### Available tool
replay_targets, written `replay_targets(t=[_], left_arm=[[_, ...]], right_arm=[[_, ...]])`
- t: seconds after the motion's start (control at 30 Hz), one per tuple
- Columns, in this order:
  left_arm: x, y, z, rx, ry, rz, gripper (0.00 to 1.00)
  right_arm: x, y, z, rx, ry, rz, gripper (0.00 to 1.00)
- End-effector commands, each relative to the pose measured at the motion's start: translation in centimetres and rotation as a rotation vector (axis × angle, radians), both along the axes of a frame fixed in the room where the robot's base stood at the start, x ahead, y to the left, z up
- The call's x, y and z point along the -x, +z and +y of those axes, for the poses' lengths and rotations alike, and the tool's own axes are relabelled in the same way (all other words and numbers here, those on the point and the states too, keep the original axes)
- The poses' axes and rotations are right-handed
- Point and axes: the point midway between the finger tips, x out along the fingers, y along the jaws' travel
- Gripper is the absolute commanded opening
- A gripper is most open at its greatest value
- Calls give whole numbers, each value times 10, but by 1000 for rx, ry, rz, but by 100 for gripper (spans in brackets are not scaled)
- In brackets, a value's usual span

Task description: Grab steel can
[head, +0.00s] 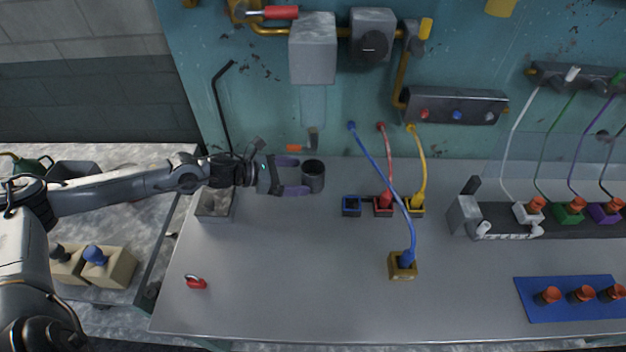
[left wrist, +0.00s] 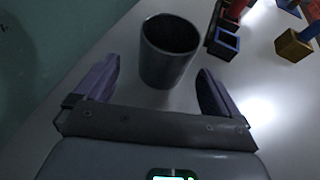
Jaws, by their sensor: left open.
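The steel can (head: 313,178) is a dark grey open-topped cylinder standing upright on the table near the back wall. In the left wrist view the can (left wrist: 167,58) stands just ahead of the fingertips, centred roughly between them. My left gripper (head: 297,176) is open, with its purple fingers spread and pointing right toward the can. In the left wrist view the left gripper (left wrist: 158,88) is empty, and the can's near side is close to the gap between the fingers. I cannot tell whether the far fingertip overlaps the can. My right gripper is not in view.
A grey box (head: 215,205) sits below my left wrist. A red item (head: 195,282) lies front left. The table's front middle is clear.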

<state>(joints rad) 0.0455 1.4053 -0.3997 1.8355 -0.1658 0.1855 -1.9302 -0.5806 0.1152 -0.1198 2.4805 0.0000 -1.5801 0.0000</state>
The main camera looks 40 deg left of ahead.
Motion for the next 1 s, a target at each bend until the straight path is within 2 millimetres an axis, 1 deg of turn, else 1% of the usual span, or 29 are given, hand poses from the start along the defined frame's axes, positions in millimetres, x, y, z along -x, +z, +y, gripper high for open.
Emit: replay_targets(t=[0.23, 0.43, 0.6, 0.93, 0.97, 1.0], left_arm=[[-8, -4, -7, 4, 0, -2, 97], [-24, -12, -23, 5, -1, -3, 97], [-35, -18, -29, 2, -1, -1, 97], [-39, -20, -32, 0, -1, 1, 97], [-39, -20, -32, 0, -1, 1, 95], [-39, -20, -32, 0, -1, 1, 89]], right_arm=[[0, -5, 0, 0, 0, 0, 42], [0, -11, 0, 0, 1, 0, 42], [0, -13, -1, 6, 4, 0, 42], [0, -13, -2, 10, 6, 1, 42], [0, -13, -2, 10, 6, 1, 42], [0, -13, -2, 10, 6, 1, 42]])
